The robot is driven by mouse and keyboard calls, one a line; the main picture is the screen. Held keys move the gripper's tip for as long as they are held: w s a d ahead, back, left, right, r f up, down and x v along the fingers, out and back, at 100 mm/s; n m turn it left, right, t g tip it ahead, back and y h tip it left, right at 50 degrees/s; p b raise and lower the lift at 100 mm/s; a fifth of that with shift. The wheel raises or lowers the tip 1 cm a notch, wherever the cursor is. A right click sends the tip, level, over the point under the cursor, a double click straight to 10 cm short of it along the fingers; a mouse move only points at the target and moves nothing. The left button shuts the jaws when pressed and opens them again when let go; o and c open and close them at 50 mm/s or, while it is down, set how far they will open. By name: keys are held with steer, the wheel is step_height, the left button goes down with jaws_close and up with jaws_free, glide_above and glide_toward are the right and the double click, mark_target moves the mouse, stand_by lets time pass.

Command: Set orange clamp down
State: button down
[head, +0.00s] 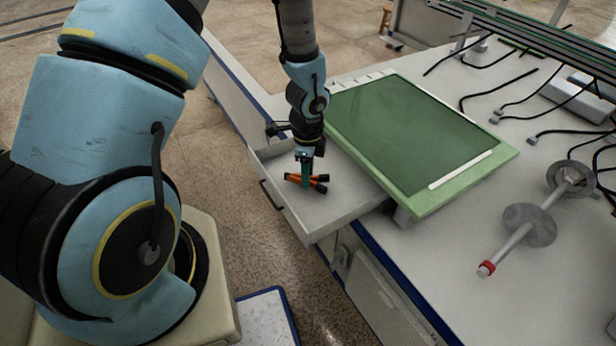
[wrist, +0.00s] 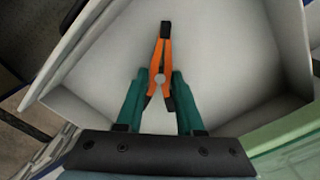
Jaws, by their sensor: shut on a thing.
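The orange clamp (head: 313,179), with black tips and a pale round pivot, is inside the open drawer (head: 335,205). In the wrist view the clamp (wrist: 160,57) points away from me, its near end between the green fingers. My gripper (head: 305,181) points down into the drawer and is shut on the clamp. The fingers also show in the wrist view (wrist: 160,83), one on each side of the clamp. I cannot tell whether the clamp touches the drawer floor. The drawer floor around it looks bare.
A green-framed panel (head: 408,130) lies on the bench top beside the drawer and overhangs its inner side. A metal shaft with discs (head: 528,224), with a red end, lies on the bench at right. Black cables (head: 500,100) run along the back. A blue-edged white platform (head: 266,318) is below.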

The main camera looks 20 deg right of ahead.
steer(key=shift+f, duration=0.6)
steer(key=shift+f, duration=0.15)
steer(key=c, duration=0.5)
jaws_free()
step_height(320, 180, up, 12)
steer(key=p, duration=0.1)
steer(key=a+r+n, duration=0.5)
steer(key=a+n, duration=0.3)
steer(key=w+a+r+n+t, duration=0.1)
steer(key=a+r+n, duration=0.4)
steer(key=a+n, duration=0.3)
steer(key=a+r+n, duration=0.4)
steer(key=a+n, duration=0.3)
steer(key=a, duration=0.2)
steer(key=shift+w+a+r+n+t, duration=0.2)
steer(key=shift+a+r+n+t, duration=0.1)
steer(key=shift+a+r+n, duration=0.1)
